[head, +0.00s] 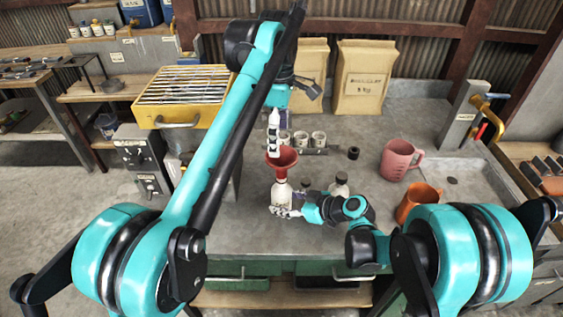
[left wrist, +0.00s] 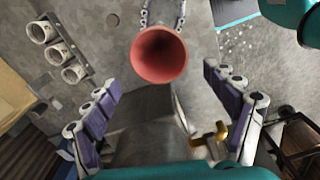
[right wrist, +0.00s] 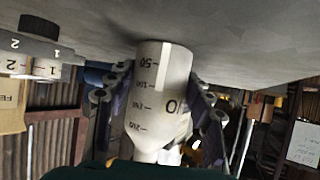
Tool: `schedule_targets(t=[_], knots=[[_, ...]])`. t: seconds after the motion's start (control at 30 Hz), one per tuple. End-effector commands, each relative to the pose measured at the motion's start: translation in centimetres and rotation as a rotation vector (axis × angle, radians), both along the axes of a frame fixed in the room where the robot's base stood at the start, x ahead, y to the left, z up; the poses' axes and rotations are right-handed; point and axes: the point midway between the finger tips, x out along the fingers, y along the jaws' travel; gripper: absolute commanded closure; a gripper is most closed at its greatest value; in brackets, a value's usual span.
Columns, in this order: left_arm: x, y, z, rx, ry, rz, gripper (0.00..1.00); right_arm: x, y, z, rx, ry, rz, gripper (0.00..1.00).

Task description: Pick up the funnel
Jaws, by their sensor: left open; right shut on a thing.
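The red funnel (head: 282,161) sits upright in the mouth of a white graduated bottle (head: 281,192) on the workbench. In the left wrist view the funnel (left wrist: 159,54) shows its open mouth. My left gripper (head: 274,135) hangs just above the funnel, pointing down. Its fingers are spread and empty, with the funnel ahead of and between the tips. My right gripper (head: 287,211) is shut on the bottle, low on its body. In the right wrist view the bottle (right wrist: 160,95) is between the fingers, its base at the bench top. The funnel is not visible there.
Two dark-capped bottles (head: 340,186) stand right of the held one. A rack of white cups (head: 301,139) is behind the funnel. A pink jug (head: 399,160) and an orange jug (head: 418,203) stand at the right. The bench front is clear.

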Motion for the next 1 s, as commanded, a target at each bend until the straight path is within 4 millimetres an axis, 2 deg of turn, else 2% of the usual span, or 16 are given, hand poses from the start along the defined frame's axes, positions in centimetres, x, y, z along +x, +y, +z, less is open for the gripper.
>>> schedule_targets(t=[0.2, 0.47, 0.7, 0.83, 1.0], knots=[[-0.1, 0.0, -3.9, 0.000, 0.000, 0.001, 0.15, 0.0, 0.0, -0.1, -0.002, -0.001, 0.000, 0.64], [0.0, -0.1, -6.4, 0.000, 0.000, 0.000, 0.15, 0.0, 0.0, -0.1, -0.002, 0.000, 0.000, 0.64], [0.0, -0.7, -10.0, 0.000, 0.000, -0.001, 0.15, 0.0, 0.0, -0.1, -0.002, 0.000, 0.000, 0.64], [-0.1, -0.7, -11.1, 0.000, 0.000, -0.001, 0.15, 0.0, 0.0, -0.1, -0.002, 0.000, 0.000, 0.64], [-0.1, -0.6, -11.3, 0.000, 0.000, 0.000, 0.15, 0.0, 0.0, -0.1, -0.002, 0.000, 0.000, 0.64]])
